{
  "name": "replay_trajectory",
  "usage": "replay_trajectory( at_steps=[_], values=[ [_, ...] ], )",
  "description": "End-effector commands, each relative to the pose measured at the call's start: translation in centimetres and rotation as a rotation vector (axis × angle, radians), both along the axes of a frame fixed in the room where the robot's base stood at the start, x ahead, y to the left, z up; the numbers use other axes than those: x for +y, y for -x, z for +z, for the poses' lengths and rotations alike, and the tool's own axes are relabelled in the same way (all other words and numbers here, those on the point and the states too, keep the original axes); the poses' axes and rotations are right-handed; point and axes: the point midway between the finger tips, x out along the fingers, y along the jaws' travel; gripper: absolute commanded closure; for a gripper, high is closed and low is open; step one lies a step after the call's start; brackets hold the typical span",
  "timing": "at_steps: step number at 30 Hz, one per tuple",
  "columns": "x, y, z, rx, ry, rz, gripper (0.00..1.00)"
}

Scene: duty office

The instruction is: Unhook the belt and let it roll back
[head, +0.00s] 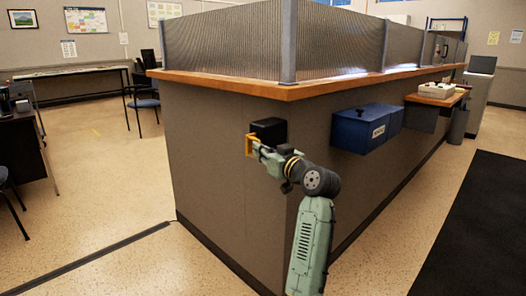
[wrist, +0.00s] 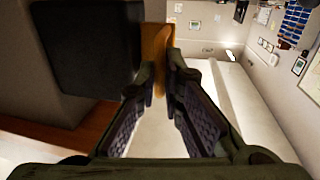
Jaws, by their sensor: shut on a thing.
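A black box-shaped unit (head: 268,130) is mounted on the grey counter wall near its front corner. It fills the upper left of the wrist view (wrist: 85,45). A yellow-orange piece (head: 248,145), which looks like the belt or its end, is beside the black unit. In the wrist view the orange strip (wrist: 157,48) runs upright beside the black unit. My gripper (head: 255,150) is at this piece. In the wrist view its fingertips (wrist: 160,78) are closed on the orange strip from both sides. I cannot tell whether the strip is still hooked to the unit.
The counter (head: 215,165) has a wooden ledge (head: 225,85) above my gripper. A blue box (head: 365,128) sticks out of the wall to the right. A black mat (head: 475,225) lies at the right. The floor (head: 110,190) left of the counter is open, with chairs beyond.

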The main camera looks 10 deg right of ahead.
Motion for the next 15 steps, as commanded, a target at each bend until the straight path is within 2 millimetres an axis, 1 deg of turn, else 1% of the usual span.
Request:
replay_trajectory(
  at_steps=[1,12,13,15],
  values=[
    [-0.19,-0.09,0.39,-0.007,-0.007,-0.007,1.00],
    [-0.41,-0.16,0.47,-0.007,-0.007,-0.013,1.00],
    [-0.42,-0.16,0.48,-0.007,-0.007,-0.013,0.90],
    [-0.44,-0.15,0.49,-0.008,-0.006,-0.014,0.86]
  ],
)
